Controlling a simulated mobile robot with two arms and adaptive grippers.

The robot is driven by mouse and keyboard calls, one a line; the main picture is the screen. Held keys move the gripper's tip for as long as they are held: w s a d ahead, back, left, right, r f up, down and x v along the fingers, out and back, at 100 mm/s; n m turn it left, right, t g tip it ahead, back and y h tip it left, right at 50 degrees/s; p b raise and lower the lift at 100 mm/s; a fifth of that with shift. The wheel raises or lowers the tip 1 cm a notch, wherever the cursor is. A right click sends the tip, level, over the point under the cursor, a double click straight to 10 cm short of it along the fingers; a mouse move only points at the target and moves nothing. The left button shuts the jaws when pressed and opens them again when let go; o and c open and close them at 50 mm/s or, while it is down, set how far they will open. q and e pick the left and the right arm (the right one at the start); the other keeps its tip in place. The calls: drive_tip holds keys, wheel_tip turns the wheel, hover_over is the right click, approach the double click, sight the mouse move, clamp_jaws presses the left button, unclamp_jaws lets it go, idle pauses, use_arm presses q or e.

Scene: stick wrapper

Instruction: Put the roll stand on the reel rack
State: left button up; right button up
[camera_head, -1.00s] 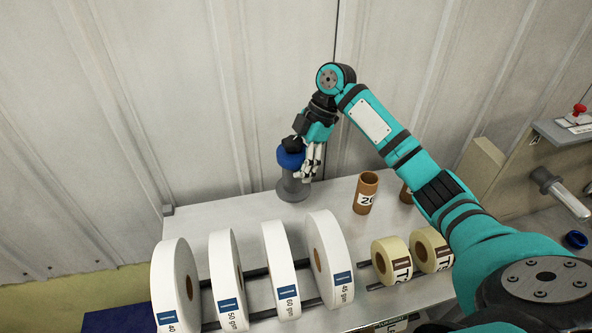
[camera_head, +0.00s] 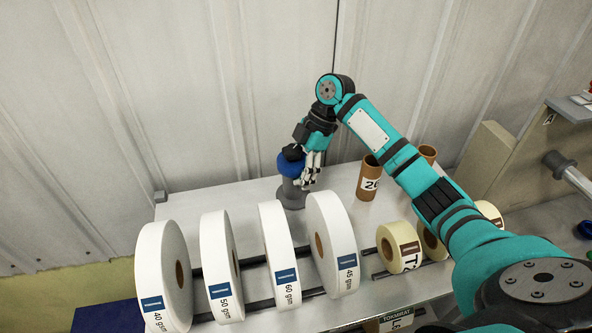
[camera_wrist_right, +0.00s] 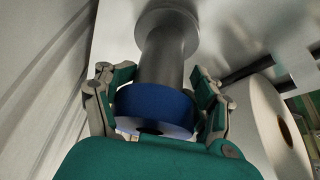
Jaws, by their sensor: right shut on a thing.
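The roll stand (camera_head: 293,197) is a grey post with a round foot and a blue ring (camera_head: 289,164) at its top. It is upright at the back of the reel rack's (camera_head: 182,206) light metal top. My right gripper (camera_head: 308,172) is shut on the roll stand near the blue ring. In the right wrist view, the fingers (camera_wrist_right: 160,105) close on both sides of the blue ring, and the grey post (camera_wrist_right: 163,50) extends away to its foot. I cannot tell whether the foot touches the top. My left gripper is not in view.
Several white paper reels (camera_head: 272,250) stand on dark rods along the front. Small yellow rolls (camera_head: 399,247) are to their right. Brown cardboard tubes (camera_head: 369,178) stand right of the roll stand. A corrugated metal wall (camera_head: 220,90) is close behind. The back left top is bare.

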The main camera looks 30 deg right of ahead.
drive_tip(key=shift+f, duration=0.65)
idle(0.3)
drive_tip(key=o, duration=2)
drive_tip(key=shift+f, duration=0.1)
